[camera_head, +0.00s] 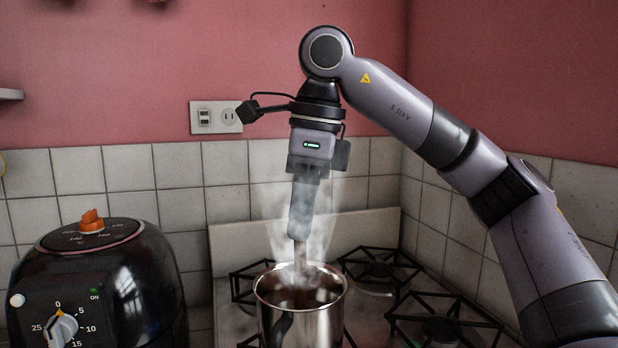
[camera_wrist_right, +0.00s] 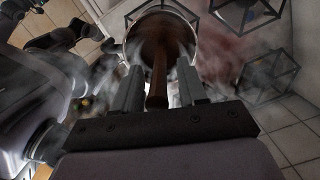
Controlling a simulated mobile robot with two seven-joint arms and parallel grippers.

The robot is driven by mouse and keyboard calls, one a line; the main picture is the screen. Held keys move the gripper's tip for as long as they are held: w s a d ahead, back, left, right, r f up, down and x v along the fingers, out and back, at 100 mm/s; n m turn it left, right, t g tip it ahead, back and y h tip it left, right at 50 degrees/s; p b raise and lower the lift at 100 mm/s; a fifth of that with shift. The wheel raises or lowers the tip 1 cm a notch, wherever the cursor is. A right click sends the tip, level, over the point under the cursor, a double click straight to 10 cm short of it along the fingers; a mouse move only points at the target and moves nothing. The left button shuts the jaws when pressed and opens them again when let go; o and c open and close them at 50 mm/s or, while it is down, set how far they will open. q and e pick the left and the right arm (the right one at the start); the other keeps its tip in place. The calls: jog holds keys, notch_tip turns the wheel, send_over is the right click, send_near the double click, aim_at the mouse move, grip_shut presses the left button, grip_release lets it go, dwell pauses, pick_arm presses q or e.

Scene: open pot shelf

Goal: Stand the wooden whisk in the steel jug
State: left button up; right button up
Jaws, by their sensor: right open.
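The steel jug (camera_head: 314,325) stands on the stove, with its open mouth up. The wooden whisk's brown handle (camera_wrist_right: 158,72) rises from the jug's mouth, which shows as a round rim in the right wrist view. Its lower end inside the jug is hidden. My right gripper (camera_head: 300,238) points down above the jug. In the right wrist view, its fingers (camera_wrist_right: 160,88) are open, one on each side of the handle, with gaps between. Steam blurs the handle and fingertips in the head view. My left gripper is not seen.
A black air fryer (camera_head: 125,285) with an orange-topped lid stands at the left. Black burner grates (camera_head: 378,268) lie around the jug. A tiled wall (camera_head: 125,172) with an outlet (camera_head: 216,117) is close behind. Steam rises around my right gripper.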

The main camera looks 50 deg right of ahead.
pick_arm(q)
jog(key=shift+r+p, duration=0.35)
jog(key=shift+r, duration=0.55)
pick_arm(e)
notch_tip(320, 180, up, 6)
jog(key=d, duration=0.1)
jog(key=shift+s, duration=0.4)
jog(key=shift+r, duration=0.1)
jog(key=shift+w, duration=0.1)
